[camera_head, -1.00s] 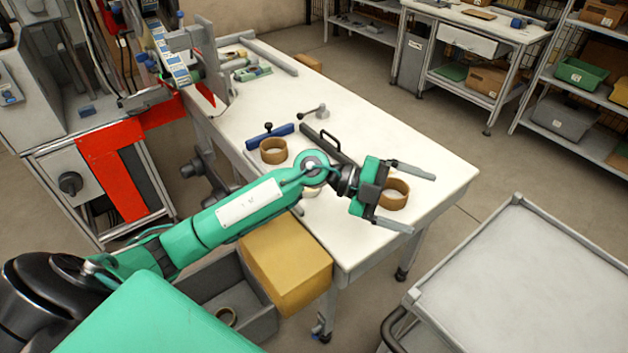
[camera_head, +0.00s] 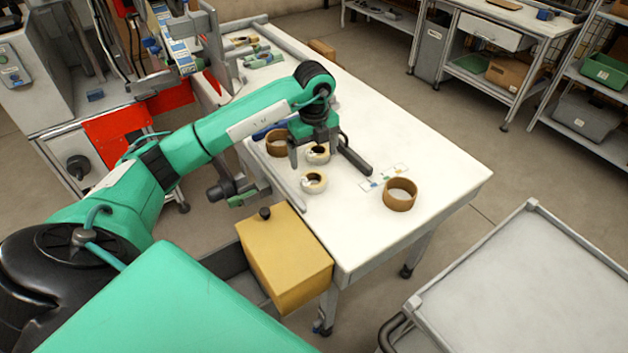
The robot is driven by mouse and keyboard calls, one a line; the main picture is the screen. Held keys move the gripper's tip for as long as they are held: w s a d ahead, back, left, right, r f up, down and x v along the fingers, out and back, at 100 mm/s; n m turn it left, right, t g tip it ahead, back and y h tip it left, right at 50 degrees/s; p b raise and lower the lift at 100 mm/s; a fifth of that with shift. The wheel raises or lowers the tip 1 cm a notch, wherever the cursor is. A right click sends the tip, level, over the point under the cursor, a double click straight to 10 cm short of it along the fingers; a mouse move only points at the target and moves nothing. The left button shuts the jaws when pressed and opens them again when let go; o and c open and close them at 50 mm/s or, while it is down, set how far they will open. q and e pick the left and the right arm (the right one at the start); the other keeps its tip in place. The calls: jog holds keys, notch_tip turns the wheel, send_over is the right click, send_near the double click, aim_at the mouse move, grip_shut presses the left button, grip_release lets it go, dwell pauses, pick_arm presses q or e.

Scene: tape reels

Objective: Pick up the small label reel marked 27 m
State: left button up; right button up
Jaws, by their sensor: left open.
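Two small white label reels are on the white table (camera_head: 440,165). The farther reel (camera_head: 318,156) is below my left gripper, and the nearer reel (camera_head: 314,183) lies a little in front of it. No 27 m marking is readable on either. My left gripper (camera_head: 314,160) points down with its fingers apart, one to each side of the farther reel in the picture; I cannot tell how high above the table the tips are. A brown tape reel (camera_head: 277,147) stands left of the gripper. A larger brown reel (camera_head: 400,200) stands to the right. My right gripper is not in view.
A black bar (camera_head: 355,160) lies just right of the gripper. A printed strip (camera_head: 384,178) lies near the large reel. A yellow-brown box (camera_head: 285,262) is at the table's near edge. A grey cart (camera_head: 510,290) is at lower right. The table's right side is mostly clear.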

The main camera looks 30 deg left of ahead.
pick_arm(q)
send_over(313, 177)
jog(key=s+d, duration=0.1)
jog(key=s, duration=0.1)
jog(key=f, duration=0.4)
jog(key=shift+w+d, duration=0.2)
notch_tip(313, 177, down, 4)
jog(key=shift+a+f+p, duration=0.1)
jog(key=shift+f+p, duration=0.15)
jog(key=shift+p, duration=0.3)
jog(key=shift+f, duration=0.4)
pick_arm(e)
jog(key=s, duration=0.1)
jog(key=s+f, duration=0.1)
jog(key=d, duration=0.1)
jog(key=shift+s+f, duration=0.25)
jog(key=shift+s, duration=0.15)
pick_arm(q)
jog(key=shift+c, duration=0.2)
jog(key=c, duration=1.1)
